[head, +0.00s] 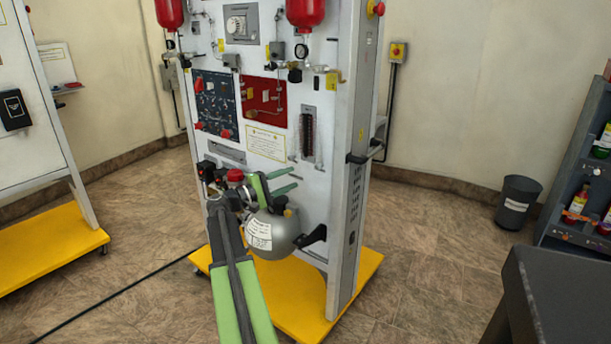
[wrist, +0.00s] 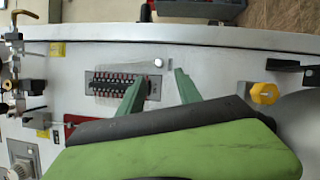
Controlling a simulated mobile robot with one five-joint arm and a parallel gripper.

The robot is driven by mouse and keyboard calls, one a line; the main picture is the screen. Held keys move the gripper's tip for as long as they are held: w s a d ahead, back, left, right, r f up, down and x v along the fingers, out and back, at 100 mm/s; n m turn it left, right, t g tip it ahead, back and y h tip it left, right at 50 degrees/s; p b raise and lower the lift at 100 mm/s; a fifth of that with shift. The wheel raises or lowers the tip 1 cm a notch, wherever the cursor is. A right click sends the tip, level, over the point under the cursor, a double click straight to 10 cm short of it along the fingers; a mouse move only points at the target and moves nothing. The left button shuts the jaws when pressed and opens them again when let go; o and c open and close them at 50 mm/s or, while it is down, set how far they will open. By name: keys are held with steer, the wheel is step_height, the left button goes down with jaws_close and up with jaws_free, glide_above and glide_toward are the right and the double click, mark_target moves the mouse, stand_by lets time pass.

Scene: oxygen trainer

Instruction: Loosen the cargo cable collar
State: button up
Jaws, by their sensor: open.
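My gripper (head: 294,177) is open and empty in front of the white trainer panel (head: 325,80), its green fingers pointing right. In the wrist view its fingers (wrist: 162,79) are spread before bare panel, at the right end of a dark slotted strip (wrist: 120,84). That strip also shows in the head view (head: 308,134), above and right of the fingers. I cannot tell for certain which part is the cargo cable collar. A yellow hexagonal knob (wrist: 265,93) sits right of the fingers in the wrist view, apart from them.
A grey round tank (head: 282,236) and a black lever (head: 312,237) stand out low on the panel. Red cylinders (head: 306,12) and fittings are higher up. The yellow base (head: 355,275) juts out below. A dark table (head: 570,290) is at right; floor between is clear.

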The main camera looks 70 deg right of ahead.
steer(key=r+v, duration=0.1)
steer(key=v, duration=0.7)
steer(key=shift+f+b, duration=0.3)
steer(key=shift+f, duration=0.15)
steer(key=shift+s, duration=0.1)
